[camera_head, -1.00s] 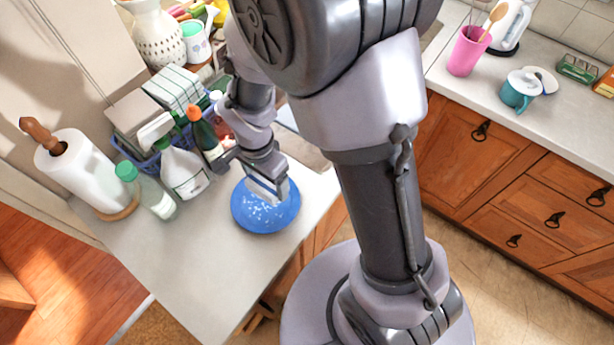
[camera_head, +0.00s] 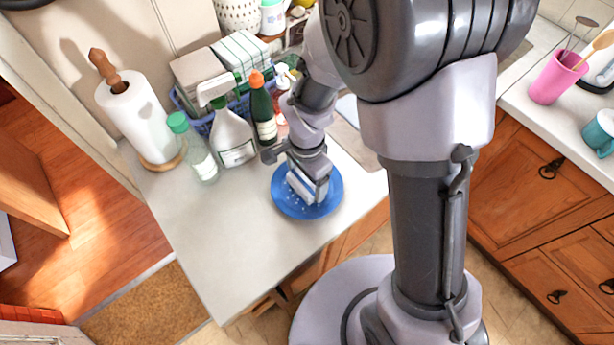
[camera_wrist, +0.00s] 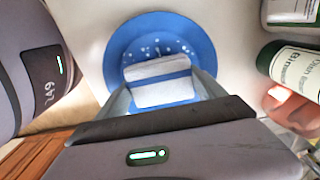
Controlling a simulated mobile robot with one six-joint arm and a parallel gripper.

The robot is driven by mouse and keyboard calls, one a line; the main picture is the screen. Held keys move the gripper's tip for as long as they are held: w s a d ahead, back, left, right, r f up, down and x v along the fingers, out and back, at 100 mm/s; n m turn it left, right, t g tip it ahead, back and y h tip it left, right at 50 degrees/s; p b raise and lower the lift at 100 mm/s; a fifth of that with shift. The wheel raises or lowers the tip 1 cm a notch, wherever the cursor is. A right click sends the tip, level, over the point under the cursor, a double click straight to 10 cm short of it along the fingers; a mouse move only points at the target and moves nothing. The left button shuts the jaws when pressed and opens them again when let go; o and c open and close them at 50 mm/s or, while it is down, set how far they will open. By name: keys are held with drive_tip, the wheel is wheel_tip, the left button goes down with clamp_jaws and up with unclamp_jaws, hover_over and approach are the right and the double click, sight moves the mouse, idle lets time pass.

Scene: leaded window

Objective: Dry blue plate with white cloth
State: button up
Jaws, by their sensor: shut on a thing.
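The blue plate (camera_head: 281,201) lies on the pale counter, with small white droplets on its surface; the wrist view shows it too (camera_wrist: 199,40). My gripper (camera_head: 309,190) is above the plate, pointing down. It is shut on the white cloth (camera_wrist: 155,92), a folded pad with a blue stripe, which also shows in the head view (camera_head: 302,187). The cloth is at or just over the plate's middle; I cannot tell for sure whether it touches. The cloth and fingers hide part of the plate.
A spray bottle (camera_head: 234,138), a dark green bottle (camera_head: 262,112) and a green-capped bottle (camera_head: 197,152) stand behind the plate. A paper towel roll (camera_head: 140,120) stands at the left. The counter's front left (camera_head: 215,245) is clear. A pink cup (camera_head: 556,78) is on the right counter.

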drive_tip(key=shift+f+b, duration=0.6)
drive_tip(key=shift+b, duration=0.05)
idle(0.5)
